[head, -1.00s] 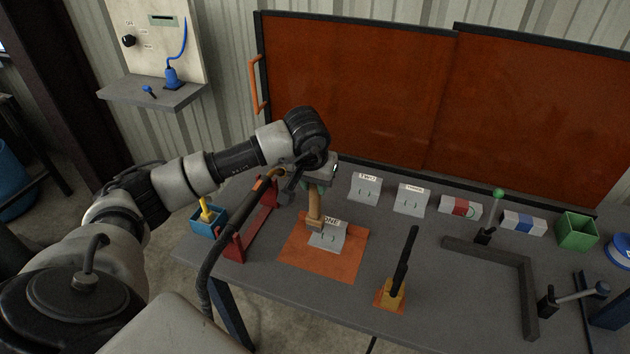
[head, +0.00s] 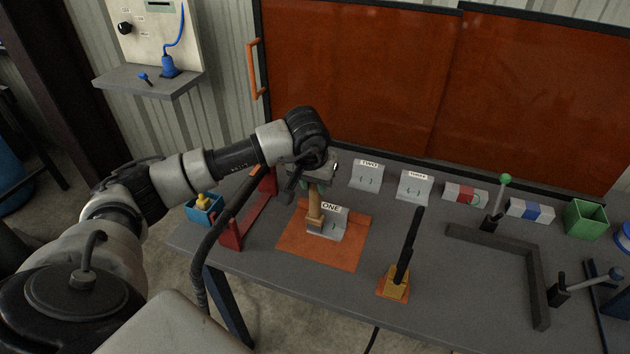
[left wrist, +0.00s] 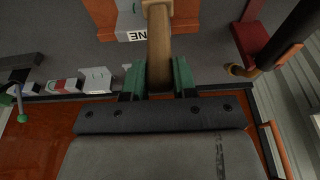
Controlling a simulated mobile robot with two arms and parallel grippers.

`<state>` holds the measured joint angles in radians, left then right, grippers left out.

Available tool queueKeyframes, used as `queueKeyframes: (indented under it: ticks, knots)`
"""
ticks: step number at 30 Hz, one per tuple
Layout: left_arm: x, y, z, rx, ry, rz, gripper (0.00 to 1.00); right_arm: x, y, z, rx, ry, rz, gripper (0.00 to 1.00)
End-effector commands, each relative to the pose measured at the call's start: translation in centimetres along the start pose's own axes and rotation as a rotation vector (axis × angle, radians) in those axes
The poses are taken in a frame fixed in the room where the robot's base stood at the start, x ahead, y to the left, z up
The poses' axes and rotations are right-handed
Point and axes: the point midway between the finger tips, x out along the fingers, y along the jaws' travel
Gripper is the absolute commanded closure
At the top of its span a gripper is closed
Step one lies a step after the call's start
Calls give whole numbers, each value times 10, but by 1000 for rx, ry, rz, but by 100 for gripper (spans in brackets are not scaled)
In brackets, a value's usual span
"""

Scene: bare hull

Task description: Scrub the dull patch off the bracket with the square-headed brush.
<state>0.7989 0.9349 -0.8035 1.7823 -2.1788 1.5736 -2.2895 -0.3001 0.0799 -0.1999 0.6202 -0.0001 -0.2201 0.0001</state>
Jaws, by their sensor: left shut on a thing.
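My left gripper (head: 316,184) is shut on the wooden handle of a brush (head: 315,206). The brush points down, with its blocky tan head at the left part of the bracket labelled ONE (head: 336,223); I cannot tell whether they touch. This grey bracket sits on an orange mat (head: 292,248). The left wrist view shows the handle (left wrist: 158,62) between the green jaws and part of the bracket (left wrist: 127,22). The dull patch cannot be made out; the brush covers part of the bracket. My right gripper is not in view.
Brackets TWO (head: 367,174) and THREE (head: 414,186) stand behind. A black-handled tool with a yellow base (head: 396,284) stands to the right. A red rack (head: 233,232) and blue cup (head: 204,212) are left. A dark angled bar (head: 533,275) lies right.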

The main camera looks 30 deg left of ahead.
Motion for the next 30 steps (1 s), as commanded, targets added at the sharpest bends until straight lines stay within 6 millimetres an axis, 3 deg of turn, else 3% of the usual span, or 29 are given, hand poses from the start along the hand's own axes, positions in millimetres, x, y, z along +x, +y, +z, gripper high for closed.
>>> queueKeyframes:
  ticks: [23,30]
  knots:
    - [5,0,1,0,1,0,96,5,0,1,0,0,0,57]
    - [4,11,1,1,0,1,96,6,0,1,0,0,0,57]
